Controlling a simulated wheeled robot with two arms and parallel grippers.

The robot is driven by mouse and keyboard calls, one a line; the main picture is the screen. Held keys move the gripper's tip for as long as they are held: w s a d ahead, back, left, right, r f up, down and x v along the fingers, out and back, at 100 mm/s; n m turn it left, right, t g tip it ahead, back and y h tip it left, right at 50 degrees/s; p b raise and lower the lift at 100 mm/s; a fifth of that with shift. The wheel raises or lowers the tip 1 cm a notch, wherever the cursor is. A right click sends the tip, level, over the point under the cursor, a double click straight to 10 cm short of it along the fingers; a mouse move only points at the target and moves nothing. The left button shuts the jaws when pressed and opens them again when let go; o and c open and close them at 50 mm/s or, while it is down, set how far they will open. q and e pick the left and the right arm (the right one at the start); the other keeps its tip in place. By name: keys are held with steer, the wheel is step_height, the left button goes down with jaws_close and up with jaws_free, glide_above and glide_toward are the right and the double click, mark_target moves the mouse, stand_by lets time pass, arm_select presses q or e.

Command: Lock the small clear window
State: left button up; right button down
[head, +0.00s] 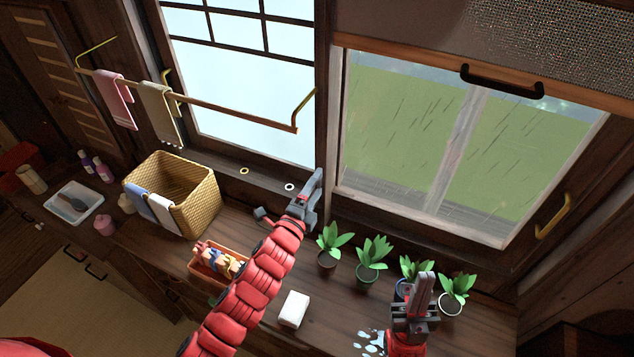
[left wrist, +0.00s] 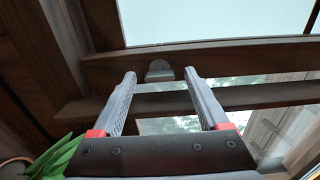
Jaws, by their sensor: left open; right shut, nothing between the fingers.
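The clear window (head: 430,150) with rain and green behind it fills the right of the head view. My left gripper (head: 314,190) is open by the wooden post at this window's lower left corner. In the left wrist view a small grey metal latch (left wrist: 159,71) sits on the wooden frame between the open fingertips (left wrist: 160,78), with no clear contact. I cannot make out this latch in the head view, nor whether it is locked. My right gripper (head: 423,292) is shut and empty, pointing up among the plants on the counter.
Several potted plants (head: 371,260) line the counter below the window. A white block (head: 294,309), an orange box (head: 208,278) and a wicker basket (head: 195,200) stand near my left arm. A towel rail (head: 220,110) crosses the left window. Water (head: 369,342) lies on the counter.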

arm_select(q)
steer(key=shift+w+d, duration=0.1)
steer(key=shift+w, duration=0.15)
jaws_close()
steer(key=shift+f+n+b, duration=0.2)
steer(key=shift+n+b, duration=0.55)
steer(key=shift+n, duration=0.15)
steer(key=shift+r+n, duration=0.15)
steer(key=shift+n, duration=0.45)
jaws_free()
